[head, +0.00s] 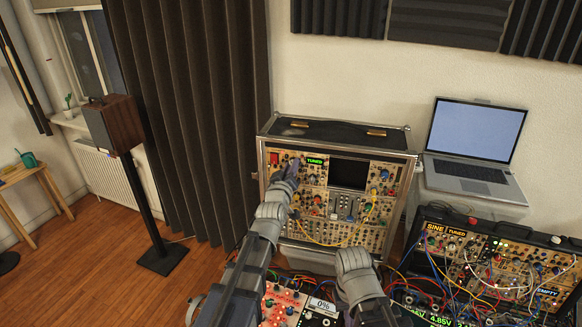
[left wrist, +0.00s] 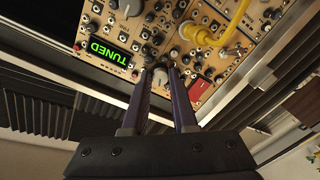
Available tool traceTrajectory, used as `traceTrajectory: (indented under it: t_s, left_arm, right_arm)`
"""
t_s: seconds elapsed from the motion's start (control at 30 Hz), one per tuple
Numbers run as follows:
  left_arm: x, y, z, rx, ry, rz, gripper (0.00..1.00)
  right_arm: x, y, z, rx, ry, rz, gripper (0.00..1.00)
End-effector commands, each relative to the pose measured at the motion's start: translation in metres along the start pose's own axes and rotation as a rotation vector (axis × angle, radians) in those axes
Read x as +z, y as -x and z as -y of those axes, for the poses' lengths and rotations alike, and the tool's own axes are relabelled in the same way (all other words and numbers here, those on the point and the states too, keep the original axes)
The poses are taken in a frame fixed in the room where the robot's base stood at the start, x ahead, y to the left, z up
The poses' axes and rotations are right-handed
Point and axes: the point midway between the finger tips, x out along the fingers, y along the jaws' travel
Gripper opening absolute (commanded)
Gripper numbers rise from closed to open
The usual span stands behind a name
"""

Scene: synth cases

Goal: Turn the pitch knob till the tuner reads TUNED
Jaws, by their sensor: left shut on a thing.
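The tuner (head: 315,161) is a small display with green letters on the tall modular case, and it reads TUNED. In the left wrist view the tuner (left wrist: 108,51) shows the same green TUNED, turned at an angle. My left gripper (head: 293,165) reaches up to the panel just left of the tuner. In the left wrist view its fingers (left wrist: 160,76) are on either side of a grey pitch knob (left wrist: 160,72), shut on it. In the head view the fingers mostly hide the knob. My right arm shows low in the middle, but I do not see its fingertips.
A yellow cable (left wrist: 232,28) runs near the gripper. A second case (head: 500,270) with many patch cables stands at the right, with SINE and TUNED displays. A laptop (head: 476,148) stands behind it. A speaker on a stand (head: 114,124) is at the left.

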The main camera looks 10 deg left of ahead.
Motion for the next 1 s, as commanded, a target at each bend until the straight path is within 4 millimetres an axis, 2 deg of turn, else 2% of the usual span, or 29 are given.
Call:
traceTrajectory:
  t_s: [0.33, 0.37, 0.6, 0.87, 1.0]
  left_arm:
    - [-0.0003, 0.0001, 0.0004, -0.001, 0.022, 0.0, 0.0]
    - [-0.0002, 0.0001, 0.0004, -0.001, 0.021, 0.0, 0.29]
    - [-0.0001, 0.0001, 0.0003, -0.001, 0.02, 0.0, 0.56]
    - [-0.0001, 0.0005, 0.0001, 0.0, 0.02, 0.001, 0.56]
    - [0.0, 0.007, 0.0001, 0.0, 0.02, 0.001, 0.56]
  right_arm:
    - [0.0, 0.0001, 0.0, 0.0, 0.0, 0.0, 0.0]
    - [0.0, 0.0001, 0.0, 0.0, 0.0, 0.0, 0.0]
    - [0.0, 0.0001, 0.0, 0.0, 0.0, 0.0, 0.0]
    - [0.0, 0.0001, 0.0, 0.0, 0.0, 0.0, 0.0]
    - [0.0, 0.0002, 0.0, 0.0, 0.0, 0.0, 0.0]
